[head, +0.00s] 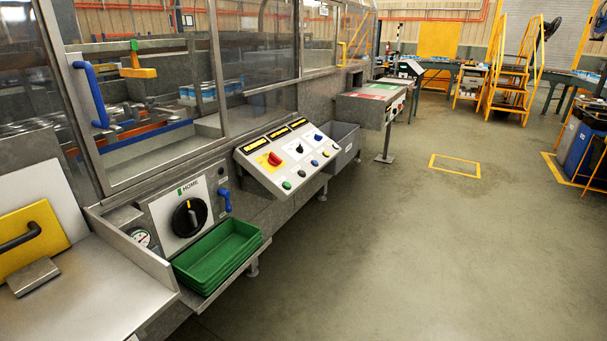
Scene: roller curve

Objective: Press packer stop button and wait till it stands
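A sloped control panel (292,158) juts from the front of the glazed machine, left of centre in the head view. Labels are too small to read, so I cannot tell which is the packer stop button. The machine (180,90) stands behind glass panels; whether it moves cannot be told. Neither of my grippers is in view.
A dial marked HOME (189,217), a gauge (142,238) and stacked green trays (218,256) are nearer, at left. A grey bin (343,146) stands beyond the panel. The concrete floor (400,250) at right is clear. Yellow steps (512,75) stand far back.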

